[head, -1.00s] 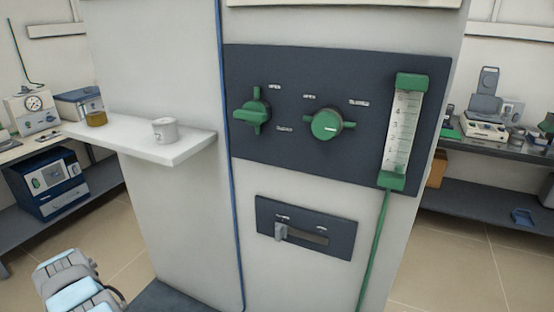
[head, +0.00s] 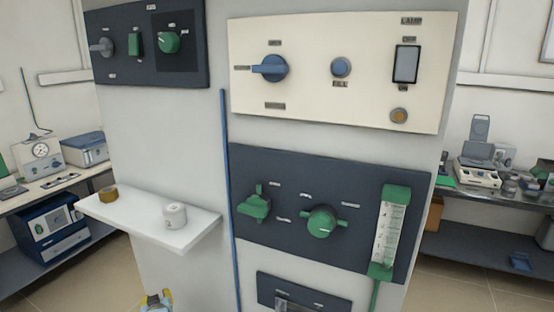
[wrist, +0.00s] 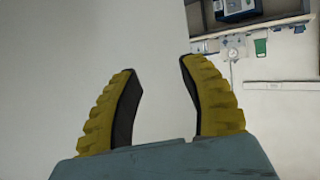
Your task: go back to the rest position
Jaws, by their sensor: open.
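My gripper shows in the wrist view (wrist: 160,95) with its two yellow, black-lined fingers apart and nothing between them. A pale flat surface lies beyond the fingers there. In the head view only a small yellow and grey part of my gripper (head: 157,300) shows at the bottom edge, below the white shelf (head: 185,238). It is apart from the control panels, and the rest of it is cut off by the frame.
The shelf holds a white cup (head: 174,215) and a small brown pot (head: 108,194). The furnace column carries a cream panel (head: 300,105), a dark valve panel (head: 300,170) and a green flowmeter (head: 388,235). Side benches (head: 480,240) hold instruments.

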